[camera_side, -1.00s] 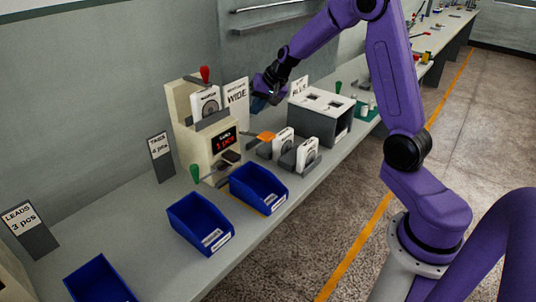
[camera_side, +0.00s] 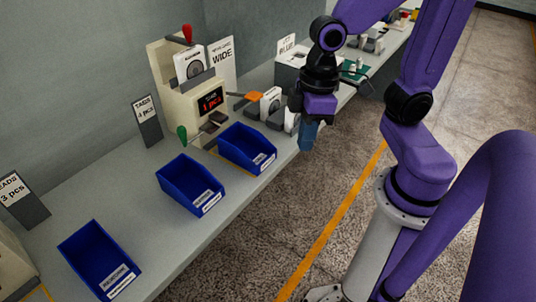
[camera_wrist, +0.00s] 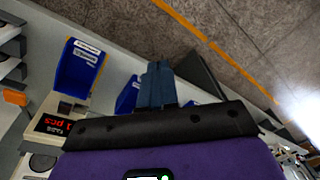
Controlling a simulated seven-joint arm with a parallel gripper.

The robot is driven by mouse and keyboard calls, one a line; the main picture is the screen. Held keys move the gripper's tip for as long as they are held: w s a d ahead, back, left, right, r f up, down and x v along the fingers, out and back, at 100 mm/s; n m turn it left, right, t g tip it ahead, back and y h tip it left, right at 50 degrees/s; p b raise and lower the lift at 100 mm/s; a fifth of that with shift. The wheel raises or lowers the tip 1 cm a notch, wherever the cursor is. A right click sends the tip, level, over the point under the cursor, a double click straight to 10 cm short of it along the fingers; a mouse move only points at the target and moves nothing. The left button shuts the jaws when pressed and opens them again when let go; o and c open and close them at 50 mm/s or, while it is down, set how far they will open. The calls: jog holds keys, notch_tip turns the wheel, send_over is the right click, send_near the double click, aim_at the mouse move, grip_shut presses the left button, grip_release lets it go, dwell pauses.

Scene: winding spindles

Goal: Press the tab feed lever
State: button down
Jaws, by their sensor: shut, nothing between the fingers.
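The cream dispenser machine (camera_side: 186,112) stands on the bench with a lit red display (camera_side: 211,101), which also shows in the wrist view (camera_wrist: 52,125). A red-knobbed lever (camera_side: 187,33) rises from its top. A green-knobbed lever (camera_side: 182,132) sits at its lower front left. I cannot tell by label which lever is the tab feed lever. My gripper (camera_side: 309,136) points down to the right of the machine, over the bench's front edge, apart from both levers. Its blue fingers are shut and empty, and they also show in the wrist view (camera_wrist: 158,85).
Blue bins stand in front: one near the machine (camera_side: 247,148), one in the middle (camera_side: 190,184), one at the front left (camera_side: 99,259). A sign reading about 4 pcs (camera_side: 147,120) stands left of the machine. Card spools (camera_side: 270,103) stand on its right.

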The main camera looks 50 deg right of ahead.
jog(key=s+d+n+h, duration=0.1)
jog(key=s+d+n, duration=0.2)
jog(key=s, duration=0.3)
jog(key=shift+s+f, duration=0.15)
jog(key=w+r+n, duration=0.1)
jog(key=w+r, duration=0.1)
jog(key=w, duration=0.8)
jog(key=w+r+n, duration=0.2)
jog(key=w+r, duration=0.1)
jog(key=w, duration=0.7)
jog(key=w+d+n, duration=0.2)
jog(key=w+d, duration=1.4)
jog(key=d, duration=0.2)
jog(key=shift+w+r+n+h, duration=0.15)
jog(key=shift+r+n+h, duration=0.15)
jog(key=shift+r+n, duration=0.1)
jog(key=shift+f, duration=0.2)
